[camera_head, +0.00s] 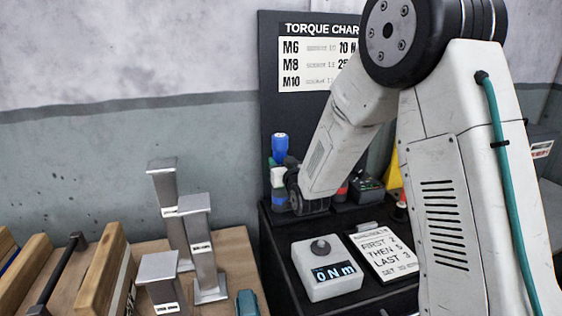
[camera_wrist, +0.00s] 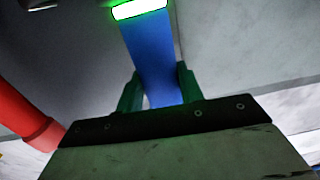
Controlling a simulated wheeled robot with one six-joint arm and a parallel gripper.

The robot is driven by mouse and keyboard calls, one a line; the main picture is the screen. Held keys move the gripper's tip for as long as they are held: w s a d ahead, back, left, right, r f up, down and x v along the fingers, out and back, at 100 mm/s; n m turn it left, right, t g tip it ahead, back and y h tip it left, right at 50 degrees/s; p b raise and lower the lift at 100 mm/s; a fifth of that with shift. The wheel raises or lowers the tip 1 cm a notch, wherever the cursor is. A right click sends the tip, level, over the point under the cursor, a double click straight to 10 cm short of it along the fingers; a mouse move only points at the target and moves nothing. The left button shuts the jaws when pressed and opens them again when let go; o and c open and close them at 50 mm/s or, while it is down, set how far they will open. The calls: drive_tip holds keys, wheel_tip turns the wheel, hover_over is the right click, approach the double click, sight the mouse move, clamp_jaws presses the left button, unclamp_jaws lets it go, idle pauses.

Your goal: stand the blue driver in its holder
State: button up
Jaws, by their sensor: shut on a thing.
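The blue driver (camera_head: 280,144) stands roughly upright at the far left of the dark bench, its blue top showing above my gripper (camera_head: 279,174). In the wrist view, my gripper (camera_wrist: 160,88) has its green fingers shut on both sides of the blue driver (camera_wrist: 150,55). A glowing green band crosses the driver's far end there. In the head view, a small blue patch shows just below my gripper; I cannot tell whether it is the driver or its holder. The holder is not clearly seen, and whether the driver touches it is hidden.
A grey torque tester (camera_head: 333,280) and a white note card (camera_head: 383,252) lie on the dark bench. Grey metal posts (camera_head: 201,250) stand on a wooden surface at left. A red cylinder (camera_wrist: 28,115) is left of the fingers. A torque chart board (camera_head: 318,64) stands behind.

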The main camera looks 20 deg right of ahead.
drive_tip(key=shift+f, duration=0.1)
idle(0.6)
drive_tip(key=o, duration=1.3)
drive_tip(key=shift+f, duration=0.15)
drive_tip(key=shift+s, duration=0.1)
drive_tip(key=s+d+r+g, duration=0.1)
drive_tip(key=s+g, duration=0.4)
drive_tip(key=s, duration=1.1)
drive_tip(key=s+d+r+g, duration=0.1)
drive_tip(key=s+r+g, duration=0.2)
drive_tip(key=s, duration=1.2)
drive_tip(key=s+d+r+g, duration=0.1)
drive_tip(key=s+g, duration=0.7)
drive_tip(key=s, duration=0.8)
drive_tip(key=shift+s+d+r+g+h, duration=0.15)
drive_tip(key=shift+s+r+g+h, duration=0.15)
drive_tip(key=shift+r, duration=0.25)
